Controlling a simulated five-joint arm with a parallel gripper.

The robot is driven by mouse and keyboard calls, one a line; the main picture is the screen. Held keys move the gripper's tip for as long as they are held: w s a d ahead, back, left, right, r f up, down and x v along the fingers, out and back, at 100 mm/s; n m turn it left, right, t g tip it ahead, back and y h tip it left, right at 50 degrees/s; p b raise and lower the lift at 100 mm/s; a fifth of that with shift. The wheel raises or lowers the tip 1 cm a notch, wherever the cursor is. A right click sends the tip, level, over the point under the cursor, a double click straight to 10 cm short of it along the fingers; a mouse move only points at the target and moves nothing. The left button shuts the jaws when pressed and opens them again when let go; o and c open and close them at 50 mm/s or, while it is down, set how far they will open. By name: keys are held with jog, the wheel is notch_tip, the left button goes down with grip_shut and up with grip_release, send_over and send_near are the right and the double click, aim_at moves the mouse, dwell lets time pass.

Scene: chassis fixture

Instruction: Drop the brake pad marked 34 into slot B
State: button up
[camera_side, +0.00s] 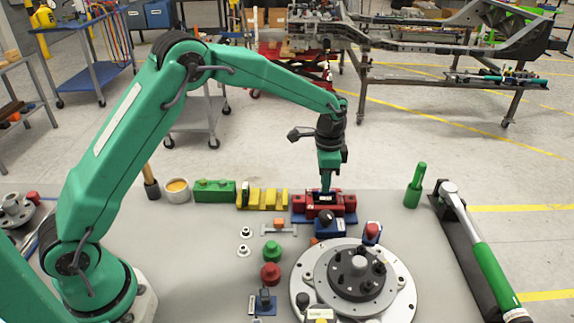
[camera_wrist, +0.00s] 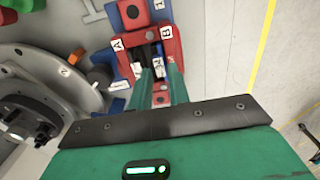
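The red fixture with a blue base (camera_side: 344,205) stands at the back of the table, right of centre. In the wrist view its white labels A (camera_wrist: 118,43) and B (camera_wrist: 162,32) show on its red blocks. My gripper (camera_side: 325,188) points down over the middle of the fixture. In the wrist view its two green fingers (camera_wrist: 160,70) reach to a small dark piece with a white label (camera_wrist: 158,67), between or just beyond the tips. The label looks like a number, but I cannot read it surely. Whether the fingers grip this piece or only stand beside it is unclear.
A round grey turntable (camera_side: 400,290) with a dark hub lies in front of the fixture. A yellow notched block (camera_side: 262,198) and a green block (camera_side: 214,190) stand to its left.

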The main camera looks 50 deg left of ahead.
jog(key=shift+r, duration=0.65)
jog(key=o, duration=0.5)
jog(key=shift+o, duration=0.2)
jog(key=shift+r, duration=0.15)
jog(key=shift+r, duration=2.1)
jog(key=shift+r, duration=0.15)
